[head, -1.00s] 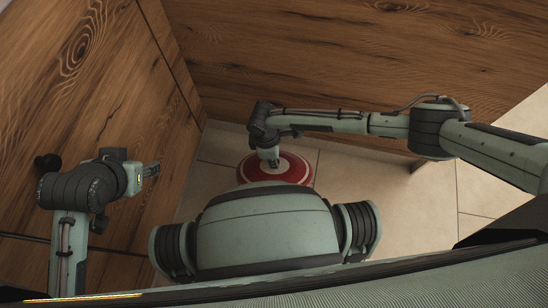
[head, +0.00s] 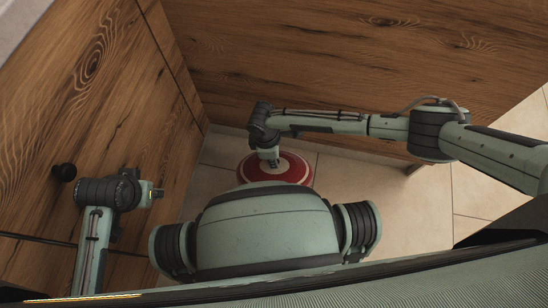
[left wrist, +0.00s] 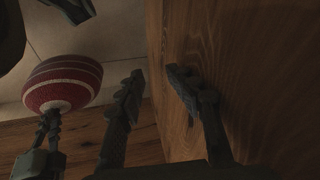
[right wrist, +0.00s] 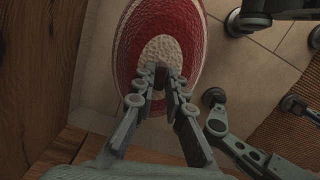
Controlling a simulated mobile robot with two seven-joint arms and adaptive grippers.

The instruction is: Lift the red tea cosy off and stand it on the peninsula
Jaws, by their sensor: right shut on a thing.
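The red tea cosy (head: 298,168), ringed with cream bands, shows beyond my body in the head view, above the tiled floor. In the right wrist view its pale top (right wrist: 160,48) sits between the fingertips of my right gripper (right wrist: 160,82), which is shut on it. The right gripper (head: 270,160) reaches it from above. The cosy also shows in the left wrist view (left wrist: 62,82), with the right gripper's fingers on its top. My left gripper (left wrist: 155,80) is open and empty beside a wooden panel; it also shows in the head view (head: 157,194). I cannot pick out the peninsula.
A wooden front (head: 85,110) with a round black knob (head: 64,172) stands close beside the left arm. Another wooden face (head: 350,60) runs behind the right arm. Bare pale tiles (head: 400,205) lie to the right. A brown ribbed mat (right wrist: 302,125) shows in the right wrist view.

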